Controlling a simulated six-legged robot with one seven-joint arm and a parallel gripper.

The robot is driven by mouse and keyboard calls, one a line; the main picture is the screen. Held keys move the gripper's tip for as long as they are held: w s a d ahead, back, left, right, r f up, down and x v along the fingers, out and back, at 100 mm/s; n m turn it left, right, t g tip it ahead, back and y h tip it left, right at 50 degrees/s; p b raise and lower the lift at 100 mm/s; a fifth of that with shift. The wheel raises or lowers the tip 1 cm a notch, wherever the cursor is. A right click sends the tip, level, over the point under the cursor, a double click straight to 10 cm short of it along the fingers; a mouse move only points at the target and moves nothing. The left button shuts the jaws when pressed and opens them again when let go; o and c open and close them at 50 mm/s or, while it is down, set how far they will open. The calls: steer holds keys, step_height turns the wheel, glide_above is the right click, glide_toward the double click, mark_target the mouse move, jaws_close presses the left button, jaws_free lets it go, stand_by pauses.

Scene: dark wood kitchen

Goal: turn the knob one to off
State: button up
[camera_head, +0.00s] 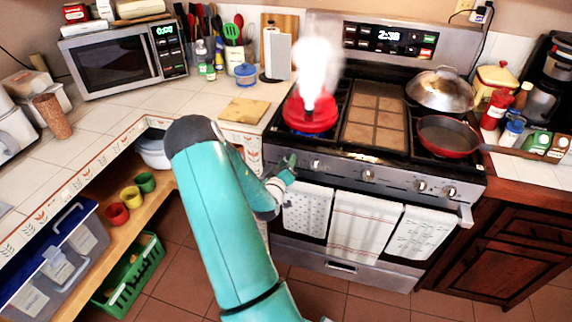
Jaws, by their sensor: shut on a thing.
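My teal arm reaches up from the bottom to the front of the stove (390,180). My gripper (289,163) is at the left end of the control panel, shut on the leftmost knob, which is mostly hidden behind it. Another knob (315,165) shows just to the right, with more knobs farther along the panel (367,175).
A griddle (374,116), a lidded pan (440,90) and a red frying pan (447,136) occupy the stovetop. Towels (365,222) hang on the oven handle below the knobs. A wooden board (244,111) lies on the counter to the left. Tiled floor is open in front.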

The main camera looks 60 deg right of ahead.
steer(key=m, duration=0.4)
steer(key=shift+s+r, duration=0.1)
steer(key=shift+s+m, duration=0.15)
steer(key=shift+m, duration=2.05)
steer(key=o, duration=1)
steer(key=shift+c, duration=0.2)
steer(key=shift+a, duration=0.1)
steer(key=s+a, duration=0.2)
steer(key=a, duration=1.1)
steer(key=shift+a, duration=0.2)
